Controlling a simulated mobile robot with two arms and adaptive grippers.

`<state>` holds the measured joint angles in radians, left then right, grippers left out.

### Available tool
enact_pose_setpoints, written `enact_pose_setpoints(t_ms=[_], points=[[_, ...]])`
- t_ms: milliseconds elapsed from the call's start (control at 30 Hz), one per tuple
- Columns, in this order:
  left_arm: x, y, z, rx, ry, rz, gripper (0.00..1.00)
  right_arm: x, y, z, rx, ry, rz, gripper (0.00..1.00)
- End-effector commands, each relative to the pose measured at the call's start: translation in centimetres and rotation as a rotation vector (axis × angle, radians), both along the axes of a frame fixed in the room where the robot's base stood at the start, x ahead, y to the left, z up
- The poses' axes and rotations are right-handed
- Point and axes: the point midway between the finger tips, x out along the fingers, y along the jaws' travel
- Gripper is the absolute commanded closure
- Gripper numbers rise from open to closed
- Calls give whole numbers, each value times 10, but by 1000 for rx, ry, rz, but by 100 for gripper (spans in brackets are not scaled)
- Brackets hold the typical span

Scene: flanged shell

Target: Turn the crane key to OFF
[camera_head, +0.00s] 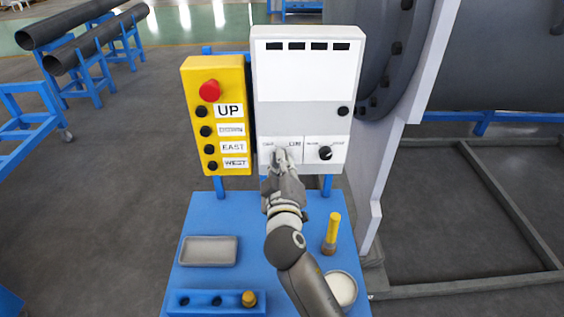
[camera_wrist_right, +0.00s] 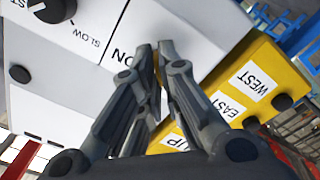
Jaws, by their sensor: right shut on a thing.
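My right gripper (camera_head: 287,155) reaches up from the bottom of the head view to the left half of the lower panel on the white control box (camera_head: 306,75). Its fingers are close together and shut on the crane key, which they hide; I cannot tell which way the key points. In the right wrist view, the fingertips of my right gripper (camera_wrist_right: 157,48) meet at the white panel (camera_wrist_right: 45,105), beside a printed "ON" label (camera_wrist_right: 121,54). The OFF label cannot be read. My left gripper is not in view.
A black selector knob (camera_head: 325,153) sits right of the gripper. A yellow pendant (camera_head: 197,75) with a red button stands to the left. The blue table (camera_head: 210,215) below holds a grey tray (camera_head: 209,251), a yellow-handled tool (camera_head: 332,228) and a round dish (camera_head: 342,289).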

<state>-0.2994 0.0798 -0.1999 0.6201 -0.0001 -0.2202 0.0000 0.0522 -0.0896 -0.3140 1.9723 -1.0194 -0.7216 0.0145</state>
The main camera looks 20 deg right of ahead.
Motion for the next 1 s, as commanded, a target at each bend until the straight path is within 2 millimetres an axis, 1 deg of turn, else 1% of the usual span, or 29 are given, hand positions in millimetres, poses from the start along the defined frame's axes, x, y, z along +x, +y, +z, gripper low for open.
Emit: enact_pose_setpoints(t_ms=[33, 67, 100, 200, 233, 533, 667, 767, 1000], points=[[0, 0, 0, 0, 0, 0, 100, 0, 0, -1, 0, 1, 0, 100], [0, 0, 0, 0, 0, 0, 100, 0, 0, -1, 0, 1, 0, 92], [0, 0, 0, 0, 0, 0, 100, 0, 0, -1, 0, 1, 0, 87], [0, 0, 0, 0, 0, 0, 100, 0, 0, 0, 0, 1, 0, 74], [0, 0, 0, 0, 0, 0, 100, 0, 0, 0, 0, 1, 1, 73], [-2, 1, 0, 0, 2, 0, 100, -1, 0, 0, 1, 0, 1, 73], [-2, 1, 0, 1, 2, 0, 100, -9, 3, -1, 1, 0, 1, 73], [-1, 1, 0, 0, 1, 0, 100, -22, 7, -1, 4, 3, 2, 73], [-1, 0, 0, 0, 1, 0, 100, -67, 19, -2, 3, 4, 1, 73]])
